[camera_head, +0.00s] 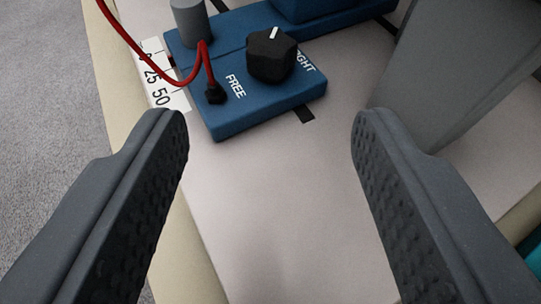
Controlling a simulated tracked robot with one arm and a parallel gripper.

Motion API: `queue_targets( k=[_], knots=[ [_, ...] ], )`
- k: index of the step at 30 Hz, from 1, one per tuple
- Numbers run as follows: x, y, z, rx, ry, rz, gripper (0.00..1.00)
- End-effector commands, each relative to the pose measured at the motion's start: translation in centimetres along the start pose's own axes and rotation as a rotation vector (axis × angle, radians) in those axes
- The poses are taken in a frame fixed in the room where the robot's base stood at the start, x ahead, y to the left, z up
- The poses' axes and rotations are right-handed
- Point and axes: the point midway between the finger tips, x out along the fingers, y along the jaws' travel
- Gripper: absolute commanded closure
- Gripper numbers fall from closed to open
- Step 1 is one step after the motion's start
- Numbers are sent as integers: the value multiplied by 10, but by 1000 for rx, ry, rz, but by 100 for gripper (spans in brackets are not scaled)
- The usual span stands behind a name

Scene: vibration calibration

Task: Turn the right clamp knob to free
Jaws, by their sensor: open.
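The black clamp knob (270,56) sits on top of a blue clamp block (266,106) at the upper middle. A white mark shows on the knob's top, near its far edge. White lettering on the block reads FREE to the knob's lower left; more lettering, partly hidden by the knob and ending in GHT, is to its right. The mark points at neither word clearly. My gripper (270,122) is open and empty, its two dark ridged fingers wide apart. The fingertips are nearer to the camera than the block and do not touch the knob.
A red cable (150,66) runs to a black plug (214,94) on the block, beside a grey cylinder (192,24). A white scale (160,88) lies at left. A grey upright part (446,70) stands close at right. The pale surface (270,210) between my fingers is clear.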

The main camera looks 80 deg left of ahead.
Motion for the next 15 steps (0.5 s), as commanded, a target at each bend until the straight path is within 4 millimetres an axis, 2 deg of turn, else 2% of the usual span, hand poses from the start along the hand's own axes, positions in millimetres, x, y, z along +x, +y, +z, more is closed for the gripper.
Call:
queue_targets(
  k=[1, 6, 15],
  knots=[
    [-11, 1, 0, 1, 1, 3, 49],
    [-34, 1, -1, -1, 1, 2, 49],
    [-46, 0, -1, -2, 0, -1, 49]
  ],
)
